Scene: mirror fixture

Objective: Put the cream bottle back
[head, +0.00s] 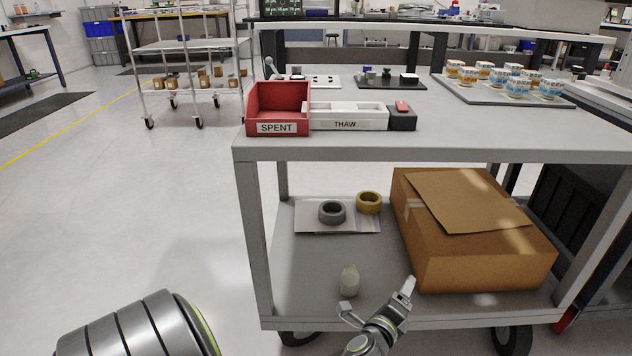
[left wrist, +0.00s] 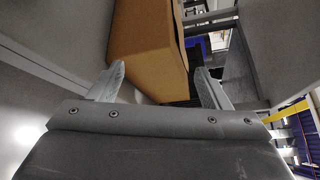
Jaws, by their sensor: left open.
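The small cream bottle (head: 348,281) stands on the lower shelf of the grey cart, left of the cardboard box. My left gripper (head: 377,297) is open at the front of that shelf, with its left finger just in front of the bottle and its right finger near the box. I see nothing between the fingers. In the left wrist view the open gripper (left wrist: 160,70) points toward the brown box, and I cannot make out the bottle. My right gripper does not show.
The cardboard box (head: 430,240) fills the lower shelf's right side. Tape rolls (head: 332,212) lie behind the bottle. The cart's top (head: 470,135) overhangs the shelf and carries a red SPENT bin (head: 277,100), a white THAW tray (head: 345,124) and a tray (head: 455,96) of several jars.

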